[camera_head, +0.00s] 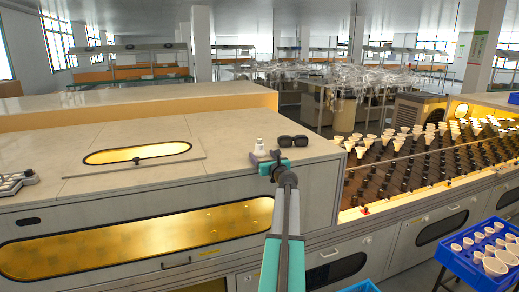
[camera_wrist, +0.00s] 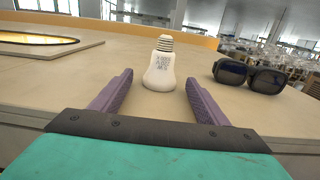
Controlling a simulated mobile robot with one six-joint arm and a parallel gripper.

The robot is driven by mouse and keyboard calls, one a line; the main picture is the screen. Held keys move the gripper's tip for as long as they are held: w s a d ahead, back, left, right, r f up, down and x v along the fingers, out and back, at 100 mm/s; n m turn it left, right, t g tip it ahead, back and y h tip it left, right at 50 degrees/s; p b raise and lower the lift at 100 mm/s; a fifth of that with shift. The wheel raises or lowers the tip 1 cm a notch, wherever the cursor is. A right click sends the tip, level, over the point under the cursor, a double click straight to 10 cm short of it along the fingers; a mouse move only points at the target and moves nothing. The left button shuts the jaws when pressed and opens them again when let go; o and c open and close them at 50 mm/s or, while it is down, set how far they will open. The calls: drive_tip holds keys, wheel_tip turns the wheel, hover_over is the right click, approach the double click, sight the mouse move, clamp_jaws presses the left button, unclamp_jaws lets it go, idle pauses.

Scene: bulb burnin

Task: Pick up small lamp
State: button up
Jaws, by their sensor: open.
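The small lamp (camera_wrist: 159,70) is a white bulb with a metal screw base, standing base-up on the pale counter top (camera_wrist: 60,95). It also shows in the head view (camera_head: 260,147), near the counter's front right corner. My gripper (camera_wrist: 159,85) is open, with its two purple fingers pointing toward the lamp. In the wrist view the lamp appears just beyond the fingertips, centred between them. The head view shows my gripper (camera_head: 266,157) at the counter's front edge, right by the lamp. The gripper holds nothing.
Dark glasses (camera_wrist: 249,76) lie on the counter to the right of the lamp. A raised panel with a glowing window (camera_head: 137,153) is to the left. To the right is a rack of several bulbs (camera_head: 430,150). A blue crate (camera_head: 485,250) with white bulbs stands at lower right.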

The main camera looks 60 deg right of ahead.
sight(261, 147)
drive_tip(key=shift+x, duration=0.9)
drive_tip(key=shift+s, duration=0.1)
drive_tip(key=c, duration=1.2)
drive_tip(key=shift+o, duration=0.2)
drive_tip(key=shift+r, duration=0.15)
drive_tip(key=shift+r, duration=1.5)
drive_tip(key=w+a, duration=0.1)
drive_tip(key=a, duration=0.4)
drive_tip(key=w+a+r+b, duration=0.1)
drive_tip(key=a, duration=0.4)
drive_tip(key=w+a+b, duration=0.1)
drive_tip(key=a, duration=0.4)
drive_tip(key=shift+w+a+r, duration=0.25)
drive_tip(key=shift+a+r, duration=0.05)
drive_tip(key=shift+r, duration=0.1)
drive_tip(key=shift+f, duration=0.1)
